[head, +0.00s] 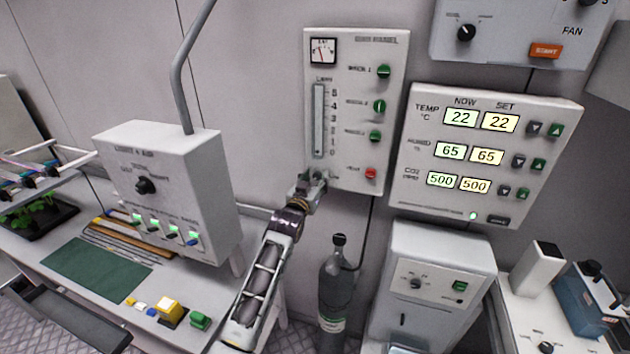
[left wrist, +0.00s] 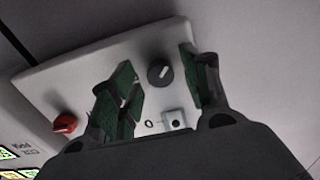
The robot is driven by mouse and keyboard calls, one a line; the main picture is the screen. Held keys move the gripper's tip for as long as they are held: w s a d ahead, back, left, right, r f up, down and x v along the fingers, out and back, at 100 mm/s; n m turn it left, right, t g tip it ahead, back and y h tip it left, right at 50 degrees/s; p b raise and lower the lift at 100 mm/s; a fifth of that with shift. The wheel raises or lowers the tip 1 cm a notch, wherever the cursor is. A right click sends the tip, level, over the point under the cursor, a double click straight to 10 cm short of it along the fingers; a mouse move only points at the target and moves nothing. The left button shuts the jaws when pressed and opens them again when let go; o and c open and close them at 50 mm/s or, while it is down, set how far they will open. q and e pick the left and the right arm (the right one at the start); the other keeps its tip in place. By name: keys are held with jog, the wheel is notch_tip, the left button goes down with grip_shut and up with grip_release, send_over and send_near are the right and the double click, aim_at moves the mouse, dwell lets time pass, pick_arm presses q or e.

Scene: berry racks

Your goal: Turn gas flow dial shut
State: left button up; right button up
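The gas panel (head: 342,170) hangs on the wall, with a gauge, a flow tube (head: 319,120), green knobs and a red knob (head: 371,173). My left gripper (head: 314,184) is at its lower left corner and hides the spot below the tube. In the left wrist view, a dark round dial (left wrist: 160,72) with a pale pointer mark shows on the panel face, between the spread green-padded fingers of my left gripper (left wrist: 160,88). The fingers are open and hold nothing. I cannot tell whether they touch the dial. My right gripper is not in view.
A climate panel (head: 408,195) with displays is right of the gas panel. A gas cylinder (head: 333,290) stands below, with a hose. A light box (head: 165,215) with lit switches is at left on a bench. A grey cabinet (head: 440,260) stands at lower right.

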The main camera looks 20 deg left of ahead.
pick_arm(q)
jog(key=shift+s, duration=0.15)
jog(key=s, duration=1.1)
jog(key=shift+s+a, duration=0.2)
jog(key=shift+s, duration=0.15)
dwell(0.4)
dwell(0.6)
